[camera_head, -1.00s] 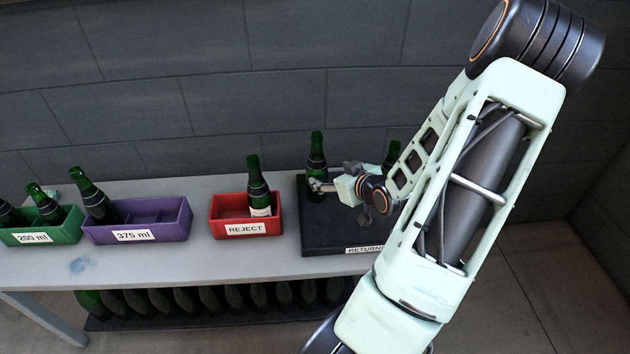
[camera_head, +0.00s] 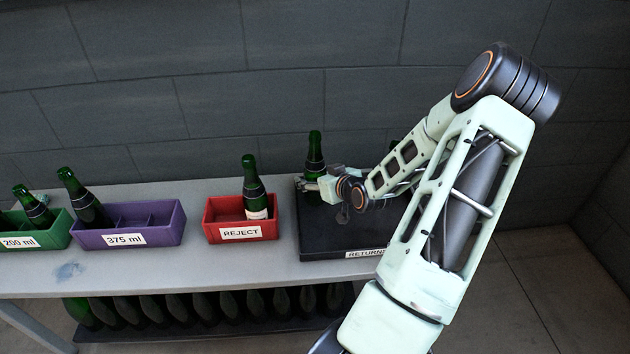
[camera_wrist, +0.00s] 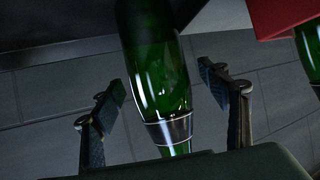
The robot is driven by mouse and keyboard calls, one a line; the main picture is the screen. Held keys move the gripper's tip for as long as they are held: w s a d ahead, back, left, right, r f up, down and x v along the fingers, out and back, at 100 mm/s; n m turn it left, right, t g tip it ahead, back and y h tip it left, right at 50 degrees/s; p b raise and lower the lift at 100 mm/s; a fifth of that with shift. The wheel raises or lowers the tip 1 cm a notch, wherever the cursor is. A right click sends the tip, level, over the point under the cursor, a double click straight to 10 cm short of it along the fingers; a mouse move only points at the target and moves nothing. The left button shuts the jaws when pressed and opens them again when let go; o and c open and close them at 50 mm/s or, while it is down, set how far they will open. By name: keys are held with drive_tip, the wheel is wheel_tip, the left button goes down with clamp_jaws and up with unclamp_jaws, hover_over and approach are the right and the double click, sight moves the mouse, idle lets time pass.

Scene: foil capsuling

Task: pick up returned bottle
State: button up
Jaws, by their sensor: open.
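A dark green bottle (camera_head: 314,150) stands upright on the black returns tray (camera_head: 335,238), at its back left. My gripper (camera_head: 312,186) is low beside this bottle in the head view. In the wrist view the bottle (camera_wrist: 160,75) lies between the two open fingers of my gripper (camera_wrist: 168,115), with a dark gap on each side. The fingers do not visibly touch it. A second bottle on the tray is nearly all hidden behind my arm; a bit of green (camera_head: 393,146) shows.
A red REJECT crate (camera_head: 240,232) with one bottle (camera_head: 254,185) stands left of the tray. Several bottles lie under the grey table (camera_head: 190,268).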

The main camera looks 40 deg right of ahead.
drive_tip(key=shift+w+f, duration=0.3)
drive_tip(key=shift+w, duration=0.2)
drive_tip(key=shift+d+r, duration=0.1)
drive_tip(key=c, duration=1.7)
